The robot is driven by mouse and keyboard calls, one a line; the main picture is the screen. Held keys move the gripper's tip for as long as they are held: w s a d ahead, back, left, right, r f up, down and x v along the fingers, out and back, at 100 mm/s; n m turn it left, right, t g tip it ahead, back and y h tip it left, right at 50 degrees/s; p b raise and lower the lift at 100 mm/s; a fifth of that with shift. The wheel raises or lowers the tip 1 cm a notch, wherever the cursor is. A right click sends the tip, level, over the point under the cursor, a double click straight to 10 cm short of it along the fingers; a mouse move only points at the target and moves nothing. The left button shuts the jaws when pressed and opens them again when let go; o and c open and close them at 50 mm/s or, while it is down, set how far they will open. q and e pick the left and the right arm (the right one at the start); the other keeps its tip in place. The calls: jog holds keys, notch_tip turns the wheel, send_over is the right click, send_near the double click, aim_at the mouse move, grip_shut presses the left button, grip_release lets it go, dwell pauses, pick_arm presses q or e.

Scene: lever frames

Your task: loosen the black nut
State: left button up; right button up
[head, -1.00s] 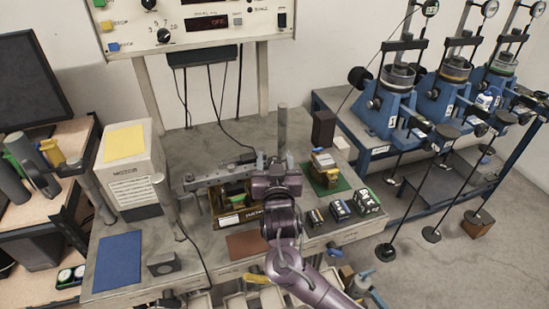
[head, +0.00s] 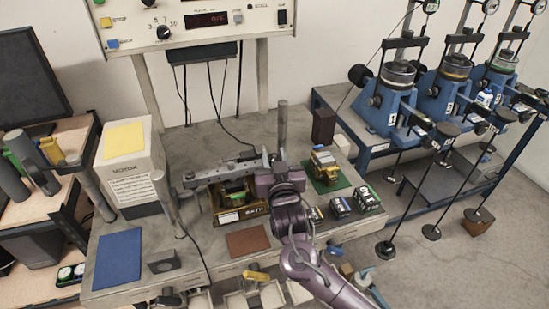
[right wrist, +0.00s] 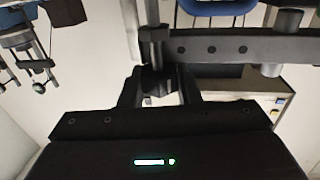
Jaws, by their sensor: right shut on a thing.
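My right gripper (right wrist: 160,92) is shut on a dark fitting at the end of the grey bar, which looks like the black nut (right wrist: 153,52); the fingers hide much of it. In the head view the right gripper (head: 279,176) is at the right end of the grey bar (head: 222,171), above the bench, and hides the nut. The bar, with several dark holes, runs right from the fitting in the right wrist view (right wrist: 225,48). My left gripper is in neither view.
A small open box (head: 229,217) lies under the bar. A green mat (head: 341,187) with a small device and several small boxes (head: 367,199) are close right of my arm. A vertical post (head: 283,125) stands behind. A brown mat (head: 248,240) lies in front.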

jog(key=n+g+y, duration=0.1)
jog(key=n+y, duration=0.1)
jog(key=y, duration=0.1)
jog(key=n+g+y, duration=0.1)
jog(key=n+y, duration=0.1)
jog(key=n+g+y, duration=0.1)
jog(key=n+y, duration=0.1)
jog(key=y, duration=0.1)
jog(key=shift+w+d+g+y+b, duration=0.1)
jog(key=shift+d+g+y+b, duration=0.05)
jog(key=shift+g+y+b, duration=0.2)
jog(key=n+g+y+b, duration=0.1)
jog(key=n+g+y, duration=0.1)
jog(key=g+y, duration=0.1)
jog(key=shift+n, duration=0.4)
jog(key=n+g+y+b, duration=0.1)
jog(key=n+g+b, duration=0.1)
jog(key=g+b, duration=0.1)
jog(key=n+g+y+b, duration=0.1)
jog(key=n+g+b, duration=0.2)
jog(key=b, duration=0.3)
jog(key=n+g+y+b, duration=0.1)
jog(key=n+g+b, duration=0.1)
jog(key=g+b, duration=0.3)
jog(key=shift+f+n+y, duration=0.1)
jog(key=shift+n+y, duration=0.15)
jog(key=shift+n, duration=0.05)
jog(key=shift+r+n+g+b, duration=0.2)
jog(key=shift+n+g+b, duration=0.1)
jog(key=shift+g+b, duration=0.45)
